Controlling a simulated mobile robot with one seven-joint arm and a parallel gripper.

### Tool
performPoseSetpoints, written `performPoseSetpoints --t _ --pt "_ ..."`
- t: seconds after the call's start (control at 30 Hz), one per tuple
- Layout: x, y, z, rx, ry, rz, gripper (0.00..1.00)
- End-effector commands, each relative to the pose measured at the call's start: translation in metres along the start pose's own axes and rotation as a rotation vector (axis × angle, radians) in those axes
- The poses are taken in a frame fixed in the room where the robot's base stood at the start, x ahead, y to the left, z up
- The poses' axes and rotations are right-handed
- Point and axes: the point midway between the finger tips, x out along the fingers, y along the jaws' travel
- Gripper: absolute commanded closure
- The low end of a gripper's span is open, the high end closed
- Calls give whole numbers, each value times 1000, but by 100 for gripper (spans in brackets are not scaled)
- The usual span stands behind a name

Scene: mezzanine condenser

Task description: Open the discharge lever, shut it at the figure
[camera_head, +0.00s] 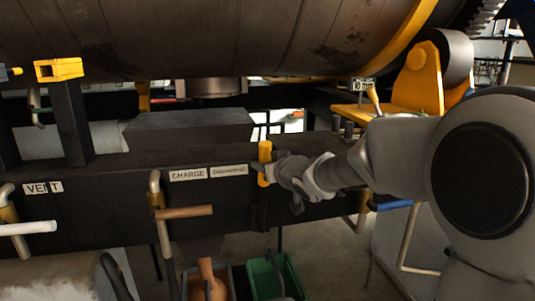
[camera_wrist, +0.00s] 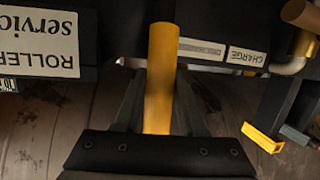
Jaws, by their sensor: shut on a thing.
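The discharge lever's yellow handle (camera_head: 264,152) stands roughly upright at the front of the dark beam, right of the small discharge label (camera_head: 229,171). My gripper (camera_head: 268,172) is shut on this handle, reaching in from the right. In the wrist view the yellow handle (camera_wrist: 161,75) runs up from between the dark jaws (camera_wrist: 158,145), which hide its lower end. The discharge label also shows upside down there (camera_wrist: 202,49).
The charge lever's brown handle (camera_head: 185,212) and the vent lever's white handle (camera_head: 28,228) stick out to the left. A green bin (camera_head: 275,275) and a dark bin with an orange vessel (camera_head: 206,283) stand below. A large drum (camera_head: 200,35) hangs overhead.

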Motion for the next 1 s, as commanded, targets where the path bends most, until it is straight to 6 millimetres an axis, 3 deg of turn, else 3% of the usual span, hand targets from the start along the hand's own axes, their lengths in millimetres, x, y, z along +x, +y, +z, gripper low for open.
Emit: performPoseSetpoints --t 0.03,0.47,1.0 --pt "1 2 -8 3 -10 0 100" --pt "19 5 -16 17 -99 -9 100" --pt "35 8 -15 33 -174 -14 100"
